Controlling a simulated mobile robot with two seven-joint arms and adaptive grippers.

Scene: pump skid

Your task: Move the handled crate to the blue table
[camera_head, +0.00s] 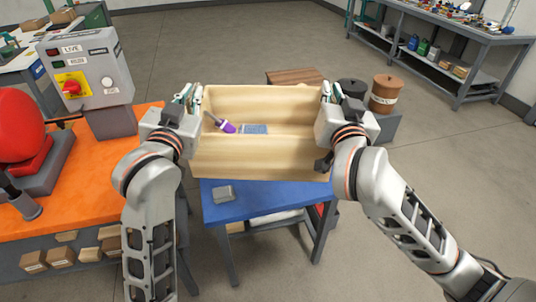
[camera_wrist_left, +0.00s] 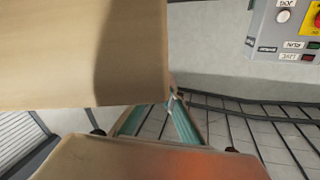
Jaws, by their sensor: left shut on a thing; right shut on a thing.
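The handled crate (camera_head: 258,158) is a pale wooden open box, in the middle of the head view. A purple-handled tool (camera_head: 225,126) and a small blue-grey item (camera_head: 253,129) lie inside it. My left gripper (camera_head: 189,97) is shut on its left end and my right gripper (camera_head: 328,95) on its right end. The handles are mostly hidden by the grippers. Pale wood of the crate (camera_wrist_left: 70,55) fills much of the left wrist view. The blue table (camera_head: 262,202) shows below and in front of the crate; I cannot tell whether they touch.
A small grey block (camera_head: 223,193) lies on the blue table's near left part. An orange bench (camera_head: 95,190) with a grey control box (camera_head: 88,70) and red machine (camera_head: 20,125) stands left. Brown (camera_head: 385,92) and dark containers stand behind right. Open floor lies right.

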